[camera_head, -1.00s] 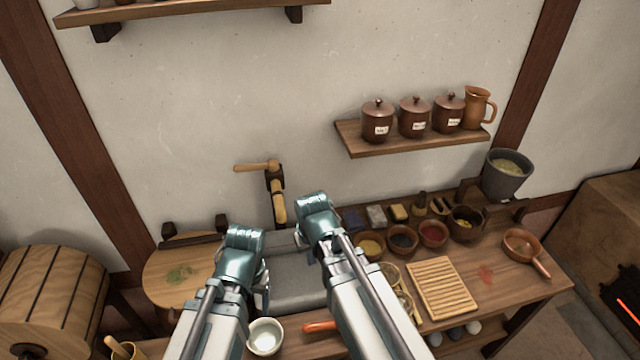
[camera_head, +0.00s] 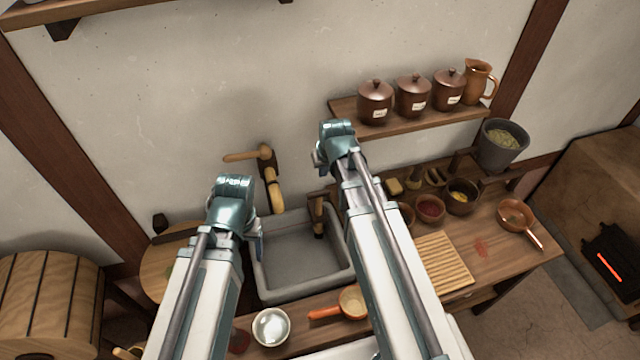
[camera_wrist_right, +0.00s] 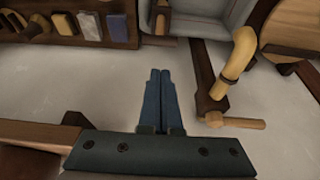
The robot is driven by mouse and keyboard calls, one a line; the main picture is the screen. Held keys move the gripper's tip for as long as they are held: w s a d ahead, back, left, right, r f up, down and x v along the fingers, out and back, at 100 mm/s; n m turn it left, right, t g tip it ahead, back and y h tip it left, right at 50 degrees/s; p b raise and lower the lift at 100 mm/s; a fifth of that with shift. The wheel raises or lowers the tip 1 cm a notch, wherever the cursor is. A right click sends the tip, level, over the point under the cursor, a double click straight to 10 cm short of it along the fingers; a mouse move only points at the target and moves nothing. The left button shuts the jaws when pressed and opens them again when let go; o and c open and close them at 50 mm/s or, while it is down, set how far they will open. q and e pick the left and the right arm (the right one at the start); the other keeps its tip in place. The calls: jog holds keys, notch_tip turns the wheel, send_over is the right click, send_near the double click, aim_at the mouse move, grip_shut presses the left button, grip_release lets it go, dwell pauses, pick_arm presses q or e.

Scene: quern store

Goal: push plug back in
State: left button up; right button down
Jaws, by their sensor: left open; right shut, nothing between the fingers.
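The wooden tap has a curved spout (camera_head: 275,192) above the grey sink (camera_head: 300,288) and a peg-like handle (camera_head: 241,157) pointing left. A brown wooden piece (camera_head: 318,216) sits at the sink's back right. I cannot tell which wooden piece is the plug. My right gripper (camera_wrist_right: 160,72) is shut and empty, in front of the wall beside the tap; in the right wrist view the spout and handle lie to its right, apart from it. My left gripper (camera_head: 258,247) is open at the sink's left side, its fingers mostly hidden behind its wrist.
A wall shelf (camera_head: 430,122) with lidded jars is near my right arm. The counter holds bowls (camera_head: 431,208), a ridged board (camera_head: 445,262), an orange-handled pan (camera_head: 352,302) and a white bowl (camera_head: 271,327). A round wooden board (camera_head: 158,270) is left. The wall above the tap is clear.

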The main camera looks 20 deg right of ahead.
jog(key=b, duration=1.3)
send_over(319, 198)
notch_tip(319, 198, down, 13)
jog(key=shift+s+f, duration=0.1)
notch_tip(319, 198, down, 4)
jog(key=b, duration=0.4)
jog(key=shift+f, duration=0.15)
jog(key=shift+s, duration=0.15)
jog(key=shift+r, duration=0.3)
jog(key=shift+r+p, duration=0.2)
jog(key=shift+p, duration=0.1)
jog(key=p+v, duration=1.2)
jog(key=v, duration=0.1)
jog(key=shift+w+r+p, duration=0.3)
jog(key=shift+r, duration=0.05)
